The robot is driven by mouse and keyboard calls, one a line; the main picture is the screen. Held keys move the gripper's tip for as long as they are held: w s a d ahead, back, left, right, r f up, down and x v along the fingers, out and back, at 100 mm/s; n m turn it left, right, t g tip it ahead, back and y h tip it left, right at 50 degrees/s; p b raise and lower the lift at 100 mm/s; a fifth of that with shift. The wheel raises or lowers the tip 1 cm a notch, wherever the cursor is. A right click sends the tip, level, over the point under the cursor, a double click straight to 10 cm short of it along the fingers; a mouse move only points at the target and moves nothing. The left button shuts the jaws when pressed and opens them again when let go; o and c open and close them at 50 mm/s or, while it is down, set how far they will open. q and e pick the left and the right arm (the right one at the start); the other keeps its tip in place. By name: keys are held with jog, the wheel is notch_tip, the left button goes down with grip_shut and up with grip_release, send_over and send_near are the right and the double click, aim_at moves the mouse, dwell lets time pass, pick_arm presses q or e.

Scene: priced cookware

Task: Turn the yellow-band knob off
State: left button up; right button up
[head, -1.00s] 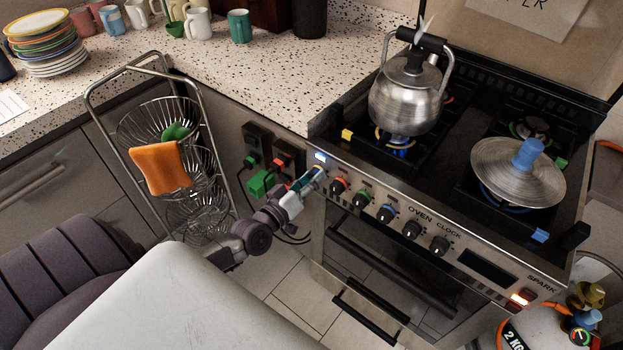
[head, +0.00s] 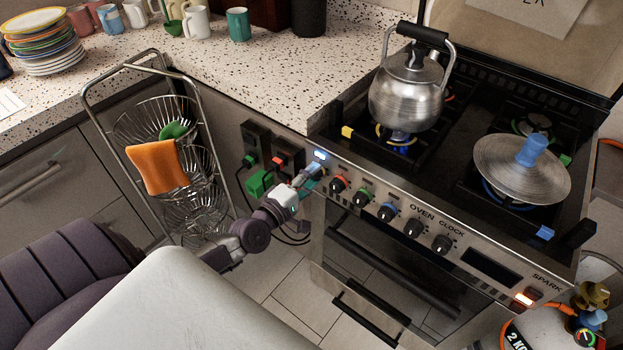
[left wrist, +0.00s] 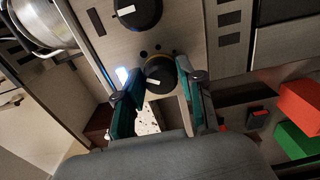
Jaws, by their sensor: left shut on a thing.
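The yellow-band knob (left wrist: 160,76) shows in the left wrist view as a dark round knob with a white mark. My left gripper (left wrist: 158,88) is shut on this knob, a teal finger on each side. In the head view my left gripper (head: 314,172) is at the left end of the stove's knob row and hides the knob. A steel kettle (head: 405,100) stands on the burner beside the yellow marker (head: 347,132), with blue flame under it. My right gripper is not in view.
Red, green and blue-band knobs (head: 338,183) (head: 361,197) (head: 387,211) follow to the right. Wall sockets with red and green plugs (head: 262,181) are close left of my gripper. A wire basket rack (head: 215,150) stands further left.

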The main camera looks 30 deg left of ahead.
pick_arm(q)
jog(key=n+b, duration=0.1)
jog(key=n, duration=0.5)
jog(key=shift+b, duration=0.35)
jog(key=shift+n, duration=0.3)
jog(key=o, duration=1.1)
jog(key=shift+o, duration=0.2)
jog(key=s+a, duration=0.1)
jog(key=s, duration=1.1)
